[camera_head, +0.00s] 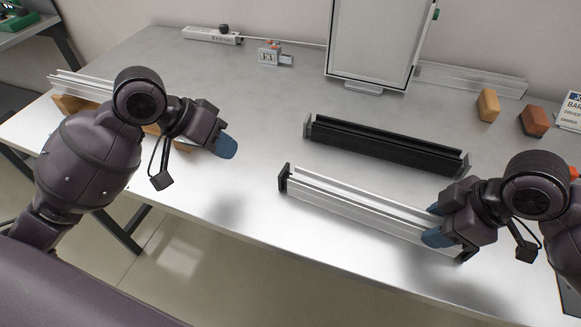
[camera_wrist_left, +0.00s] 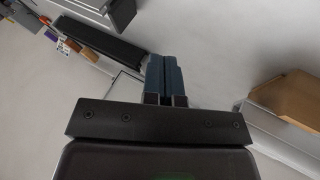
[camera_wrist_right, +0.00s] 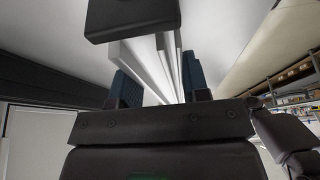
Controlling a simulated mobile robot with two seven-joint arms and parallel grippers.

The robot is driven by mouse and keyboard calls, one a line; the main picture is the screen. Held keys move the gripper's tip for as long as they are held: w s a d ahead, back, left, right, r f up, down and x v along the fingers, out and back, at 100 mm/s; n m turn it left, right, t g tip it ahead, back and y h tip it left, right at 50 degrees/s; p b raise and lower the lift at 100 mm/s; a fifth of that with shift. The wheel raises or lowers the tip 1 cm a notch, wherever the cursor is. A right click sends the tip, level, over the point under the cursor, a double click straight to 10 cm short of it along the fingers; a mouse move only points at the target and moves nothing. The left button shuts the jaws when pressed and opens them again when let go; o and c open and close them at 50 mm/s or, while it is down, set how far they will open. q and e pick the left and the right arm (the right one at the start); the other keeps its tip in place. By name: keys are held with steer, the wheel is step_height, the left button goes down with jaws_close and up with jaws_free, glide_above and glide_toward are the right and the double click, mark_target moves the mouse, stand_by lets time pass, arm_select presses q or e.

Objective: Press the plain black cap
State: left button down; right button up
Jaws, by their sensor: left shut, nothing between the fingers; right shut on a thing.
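A silver rail (camera_head: 350,202) lies on the table with a black cap on each end. The left cap (camera_head: 284,178) stands free; the right cap (camera_head: 466,252) is beside my right gripper. I cannot tell which cap is meant by plain. My right gripper (camera_head: 434,222) is shut on the rail near its right end. In the right wrist view the rail (camera_wrist_right: 152,68) runs between the blue fingers, with a black cap (camera_wrist_right: 133,18) above. My left gripper (camera_head: 226,147) is shut and empty, left of the left cap and apart from it; its closed fingers show in the left wrist view (camera_wrist_left: 164,80).
A black rail (camera_head: 385,146) with grey end caps lies behind the silver rail. A panel (camera_head: 372,40), a small numbered device (camera_head: 268,53), a clear rail (camera_head: 470,80) and two blocks, yellow (camera_head: 488,105) and brown (camera_head: 534,121), stand farther back. A wooden block (camera_wrist_left: 290,97) is at left.

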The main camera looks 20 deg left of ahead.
mark_target(283, 175)
arm_select(q)
steer(key=x, duration=0.7)
steer(key=shift+w+d+f, duration=0.1)
steer(key=shift+d+f, duration=0.1)
steer(key=shift+f, duration=0.05)
steer(key=shift+d, duration=1.95)
steer(key=shift+s+d, duration=0.15)
steer(key=shift+d, duration=0.5)
steer(key=shift+s+d, duration=0.15)
steer(key=shift+d, duration=0.55)
arm_select(e)
steer(key=shift+a, duration=0.1)
arm_select(q)
steer(key=shift+d, duration=0.1)
